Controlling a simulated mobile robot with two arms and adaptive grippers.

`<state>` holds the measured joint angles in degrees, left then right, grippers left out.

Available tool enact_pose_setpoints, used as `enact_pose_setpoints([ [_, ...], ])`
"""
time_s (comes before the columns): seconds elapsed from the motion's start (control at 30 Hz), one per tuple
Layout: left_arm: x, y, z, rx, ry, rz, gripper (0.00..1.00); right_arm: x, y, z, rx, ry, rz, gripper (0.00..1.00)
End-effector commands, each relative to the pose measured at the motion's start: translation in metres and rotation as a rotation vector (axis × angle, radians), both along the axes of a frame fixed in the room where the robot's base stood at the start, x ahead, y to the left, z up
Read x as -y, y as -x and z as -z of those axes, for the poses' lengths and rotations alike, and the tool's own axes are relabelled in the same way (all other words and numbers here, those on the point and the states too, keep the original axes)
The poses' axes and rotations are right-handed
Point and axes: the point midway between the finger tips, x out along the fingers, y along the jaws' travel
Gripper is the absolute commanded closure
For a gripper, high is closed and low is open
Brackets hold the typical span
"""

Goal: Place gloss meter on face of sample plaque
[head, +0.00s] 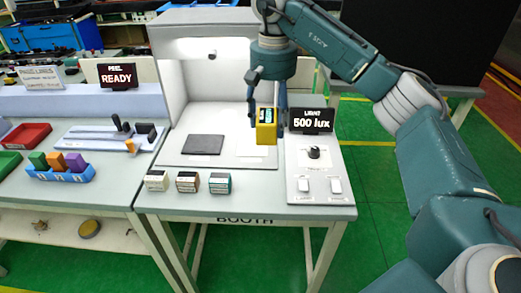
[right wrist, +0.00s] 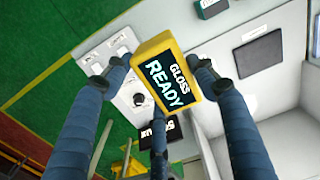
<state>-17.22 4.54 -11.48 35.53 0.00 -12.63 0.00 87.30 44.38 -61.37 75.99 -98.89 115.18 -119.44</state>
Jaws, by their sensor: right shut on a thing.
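The gloss meter (head: 266,131) is a yellow block with a dark screen. My right gripper (head: 267,108) is shut on it and holds it above the booth floor. In the right wrist view the gloss meter (right wrist: 172,85) sits between my fingers, its screen reading "GLOSS READY". A flat dark plaque (head: 203,144) lies on the booth floor, left of the meter and apart from it. It also shows in the right wrist view (right wrist: 259,53). A pale flat patch (head: 252,150) lies right of the dark plaque. I cannot tell which is the sample plaque. My left gripper is not in view.
A "500 lux" display (head: 311,121) and a control panel (head: 318,180) stand right of the meter. Several small sample blocks (head: 188,182) line the front edge. The booth's walls (head: 214,70) enclose the back. A blue rack (head: 62,174) stands on the left bench.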

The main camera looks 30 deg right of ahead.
Motion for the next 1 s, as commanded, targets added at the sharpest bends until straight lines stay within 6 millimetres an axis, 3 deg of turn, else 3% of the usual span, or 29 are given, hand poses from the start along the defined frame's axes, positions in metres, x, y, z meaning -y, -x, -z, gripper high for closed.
enact_pose_setpoints([
  [0.3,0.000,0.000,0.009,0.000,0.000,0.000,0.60,-0.001,0.002,0.085,-0.008,-0.002,0.001,0.76],
  [0.5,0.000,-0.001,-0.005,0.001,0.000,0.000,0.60,0.000,0.002,0.129,-0.006,0.000,0.002,0.76],
  [1.0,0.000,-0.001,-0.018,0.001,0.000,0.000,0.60,-0.001,0.001,0.185,-0.004,-0.001,0.002,0.76],
])
